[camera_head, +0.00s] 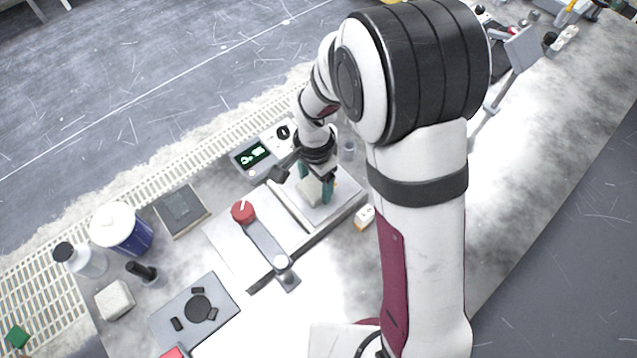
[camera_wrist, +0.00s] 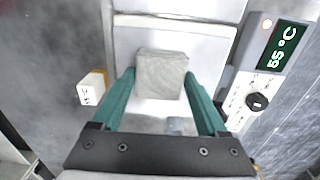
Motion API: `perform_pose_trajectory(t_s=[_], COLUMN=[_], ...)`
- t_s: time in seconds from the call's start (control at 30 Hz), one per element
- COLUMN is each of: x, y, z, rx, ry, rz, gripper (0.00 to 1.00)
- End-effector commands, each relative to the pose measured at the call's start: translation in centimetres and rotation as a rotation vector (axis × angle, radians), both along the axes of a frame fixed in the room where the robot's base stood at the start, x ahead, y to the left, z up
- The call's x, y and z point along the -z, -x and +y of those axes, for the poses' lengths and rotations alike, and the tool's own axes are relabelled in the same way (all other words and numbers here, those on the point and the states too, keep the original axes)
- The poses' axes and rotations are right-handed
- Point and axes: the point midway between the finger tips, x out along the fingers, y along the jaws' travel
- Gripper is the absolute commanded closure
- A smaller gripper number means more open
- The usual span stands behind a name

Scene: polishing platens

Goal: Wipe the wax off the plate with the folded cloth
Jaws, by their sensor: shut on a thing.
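The folded cloth (camera_wrist: 161,75) is a pale grey-beige pad, and it also shows in the head view (camera_head: 311,190). My gripper (camera_wrist: 160,78) has teal fingers, one on each side of the cloth, and is shut on it. In the head view my gripper (camera_head: 315,186) points down over the pale plate (camera_head: 345,192). The cloth is over the plate (camera_wrist: 150,107) in the wrist view; I cannot tell whether it touches. A faint grey-blue patch shows between the fingers near the palm; I cannot tell whether it is wax.
A controller with a green display (camera_head: 254,155) stands beside the plate and reads 55 °C in the wrist view (camera_wrist: 285,45). A small white-and-orange block (camera_head: 364,217) lies on the other side. A red knob (camera_head: 243,211), a blue-white tub (camera_head: 121,228) and a dark fixture (camera_head: 195,308) stand left.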

Motion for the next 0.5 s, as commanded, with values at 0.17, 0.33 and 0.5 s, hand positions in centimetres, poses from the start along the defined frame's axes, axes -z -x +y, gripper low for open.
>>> perform_pose_trajectory(t_s=[0.17,0.33,0.5], x=[0.1,0.1,0.1], y=[-1.2,-2.2,-1.0], z=[1.2,2.3,1.0], rx=[-0.002,-0.003,0.000], ry=[0.000,0.000,0.001], rz=[-0.001,-0.001,0.001], gripper=[0.90,0.90,0.90])
